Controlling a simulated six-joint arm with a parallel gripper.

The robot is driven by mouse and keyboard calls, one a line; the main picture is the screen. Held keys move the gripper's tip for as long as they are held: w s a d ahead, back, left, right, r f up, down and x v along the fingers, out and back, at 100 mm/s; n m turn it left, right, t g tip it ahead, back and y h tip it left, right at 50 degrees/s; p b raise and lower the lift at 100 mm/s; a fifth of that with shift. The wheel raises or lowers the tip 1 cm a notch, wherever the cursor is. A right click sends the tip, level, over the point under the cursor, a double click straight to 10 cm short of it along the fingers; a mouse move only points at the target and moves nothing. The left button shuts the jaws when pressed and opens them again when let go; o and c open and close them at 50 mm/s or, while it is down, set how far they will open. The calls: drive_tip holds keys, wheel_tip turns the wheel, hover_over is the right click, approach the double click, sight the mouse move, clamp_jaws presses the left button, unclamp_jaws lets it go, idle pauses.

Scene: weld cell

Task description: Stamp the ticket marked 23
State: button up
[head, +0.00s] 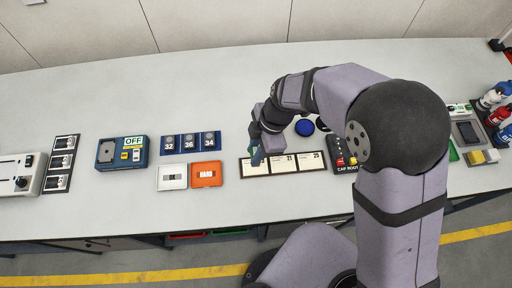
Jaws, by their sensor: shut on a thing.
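A dark tray (283,175) holds three white tickets side by side. The right ticket (311,161) seems to read 25 and the middle ticket (284,164) seems to read 21; the print is tiny. The left ticket (254,170) is partly covered by my gripper, and its number cannot be read. My gripper (258,154) points down over the upper part of the left ticket. It is shut on a small teal thing (256,158), perhaps a stamp, mostly hidden by the jaws. I cannot tell whether it touches the ticket. A round blue pad (304,128) lies behind the tickets.
Left of the tickets are an orange tray (206,174), a white tray (172,177), blue blocks marked 32, 36 and 34 (188,144), and a blue box with an OFF sign (122,152). A button panel (345,160) is close on the right, partly behind my arm.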

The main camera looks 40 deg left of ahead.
drive_tip(key=shift+n, duration=0.3)
drive_tip(key=shift+f, duration=0.2)
drive_tip(key=b, duration=0.4)
hover_over(256, 170)
drive_tip(key=shift+w+a+f, duration=0.1)
drive_tip(key=shift+f, duration=1.35)
drive_tip(key=shift+a+f, duration=0.1)
drive_tip(key=shift+f, duration=1.3)
drive_tip(key=shift+f+b, duration=0.35)
drive_tip(key=shift+f, duration=0.15)
drive_tip(key=shift+d+f+b, duration=0.15)
drive_tip(key=shift+f+b, duration=0.05)
drive_tip(key=shift+b, duration=0.15)
idle(0.8)
drive_tip(key=shift+r, duration=0.1)
drive_tip(key=shift+r+p, duration=1.95)
drive_tip(key=shift+r, duration=1.6)
